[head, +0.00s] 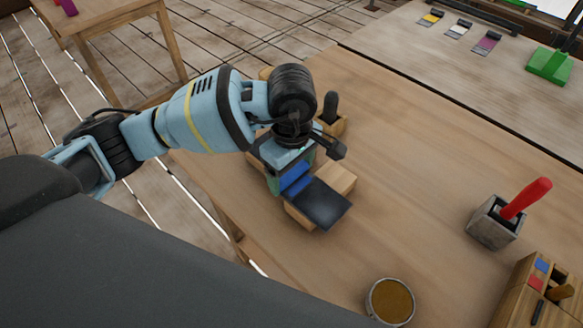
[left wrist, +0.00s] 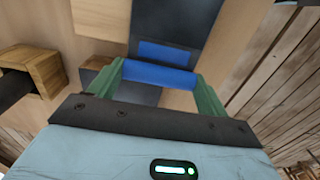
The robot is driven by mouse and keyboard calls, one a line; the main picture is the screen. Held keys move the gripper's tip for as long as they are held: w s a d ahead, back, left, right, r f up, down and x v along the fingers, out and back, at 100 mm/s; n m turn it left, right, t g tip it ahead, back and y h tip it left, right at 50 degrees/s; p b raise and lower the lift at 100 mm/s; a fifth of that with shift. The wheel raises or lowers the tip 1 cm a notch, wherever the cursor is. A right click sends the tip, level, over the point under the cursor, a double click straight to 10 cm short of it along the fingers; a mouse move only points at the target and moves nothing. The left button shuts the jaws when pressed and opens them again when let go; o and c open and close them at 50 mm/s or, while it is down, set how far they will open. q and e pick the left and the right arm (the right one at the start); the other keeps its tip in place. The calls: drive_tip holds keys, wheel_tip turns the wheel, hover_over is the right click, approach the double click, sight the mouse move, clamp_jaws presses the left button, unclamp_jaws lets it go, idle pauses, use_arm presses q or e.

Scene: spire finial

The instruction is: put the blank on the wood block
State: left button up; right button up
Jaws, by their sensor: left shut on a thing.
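The blank, a dark flat plate (head: 322,205) with a blue grip part, is held by my left gripper (head: 288,180). In the left wrist view its blue bar (left wrist: 158,75) sits between the green fingers of my left gripper (left wrist: 155,85), which are shut on it. The dark plate (left wrist: 175,18) extends beyond the bar. The pale wood block (head: 338,176) lies under the plate and shows on both sides of it. The plate hides much of the block; I cannot tell whether they touch. My right gripper is not in view.
A small wooden holder (head: 336,125) with a dark-handled tool stands just behind the block. A grey holder (head: 493,226) with a red-handled tool, a round tin (head: 390,302) and a wooden rack (head: 518,292) stand to the right. The middle of the table (head: 410,175) is clear.

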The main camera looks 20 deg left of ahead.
use_arm(q)
drive_tip(key=shift+f, duration=0.1)
drive_tip(key=o, duration=1.3)
drive_tip(key=shift+r, duration=0.35)
wheel_tip(320, 180, up, 12)
drive_tip(key=shift+f, duration=0.2)
